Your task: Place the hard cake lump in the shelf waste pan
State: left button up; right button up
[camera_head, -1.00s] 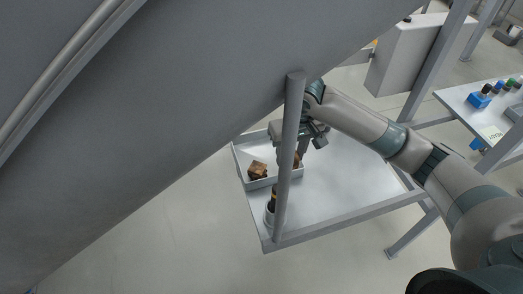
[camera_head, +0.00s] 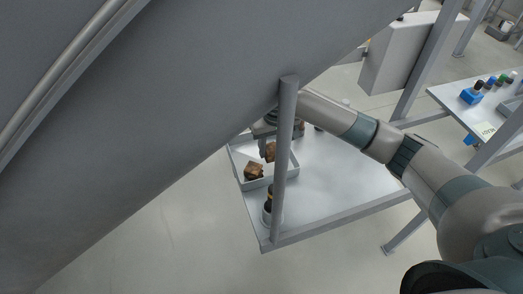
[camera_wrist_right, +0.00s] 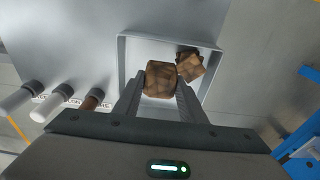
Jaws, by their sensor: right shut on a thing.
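My right gripper (camera_wrist_right: 160,92) is shut on a brown, rough cake lump (camera_wrist_right: 160,79), which sits between its fingertips in the right wrist view. The held lump also shows in the head view (camera_head: 270,152), over the waste pan. The shallow light-grey waste pan (camera_head: 258,184) stands on the shelf (camera_head: 335,180); its rim also shows in the right wrist view (camera_wrist_right: 123,62). A second brown lump (camera_head: 254,172) lies in the pan, and in the right wrist view (camera_wrist_right: 191,66) it is close beside the held one. Whether the held lump touches the pan floor cannot be told. My left gripper is not in view.
A grey post (camera_head: 285,150) rises at the shelf front and partly hides the pan. A large grey sloped panel (camera_head: 150,110) fills the upper left. A dark-and-white container (camera_head: 267,210) stands near the shelf corner. Several white-and-brown cylinders (camera_wrist_right: 50,100) stand left of the pan.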

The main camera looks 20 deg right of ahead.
jog(key=w+f, duration=0.1)
jog(key=w+a+f, duration=0.1)
jog(key=w, duration=0.1)
jog(key=w+f, duration=0.1)
jog(key=w, duration=0.1)
jog(key=shift+w+a+f, duration=0.15)
jog(key=shift+a, duration=0.15)
pick_arm(q)
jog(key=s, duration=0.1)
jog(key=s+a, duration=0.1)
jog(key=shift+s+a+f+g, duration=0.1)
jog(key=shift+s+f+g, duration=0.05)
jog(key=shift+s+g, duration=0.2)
jog(key=shift+p, duration=0.3)
pick_arm(e)
jog(key=shift+f, duration=0.1)
